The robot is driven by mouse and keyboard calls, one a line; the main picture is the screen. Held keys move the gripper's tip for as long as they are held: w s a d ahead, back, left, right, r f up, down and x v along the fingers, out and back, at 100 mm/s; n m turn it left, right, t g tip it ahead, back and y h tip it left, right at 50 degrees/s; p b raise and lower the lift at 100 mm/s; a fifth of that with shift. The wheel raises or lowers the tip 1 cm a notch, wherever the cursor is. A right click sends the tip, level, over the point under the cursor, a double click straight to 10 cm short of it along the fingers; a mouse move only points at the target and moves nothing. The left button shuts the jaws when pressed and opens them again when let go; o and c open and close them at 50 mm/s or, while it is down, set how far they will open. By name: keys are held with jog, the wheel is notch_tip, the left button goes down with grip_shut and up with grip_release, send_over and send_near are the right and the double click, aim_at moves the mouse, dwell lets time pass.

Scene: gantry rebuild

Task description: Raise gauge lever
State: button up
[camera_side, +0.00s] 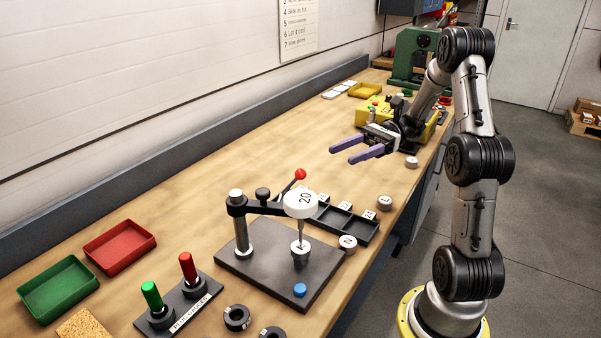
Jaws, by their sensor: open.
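The gauge stands on a dark base plate (262,279) in the middle of the bench. Its white round dial (300,204) is marked 20 and sits on a black arm from an upright post (242,238). The gauge lever (293,184) is a thin dark rod with a red ball tip, angled up behind the dial. The gauge's stem reaches down to a small white-topped part (300,248) on the plate. My gripper (340,153) has two purple fingers, apart and empty. It hangs above the bench, behind and to the right of the red ball, clear of it.
A black compartment tray (362,228) with labelled parts lies behind the gauge. Several ring parts, such as one at the front (237,317), lie around. Red (119,247) and green (57,290) trays and a two-handled stand (180,308) are at left. A yellow machine (372,110) stands behind my gripper.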

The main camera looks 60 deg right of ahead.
aim_at(300, 170)
jog(key=x, duration=1.3)
jog(key=shift+a, duration=0.15)
grip_shut()
dwell(1.0)
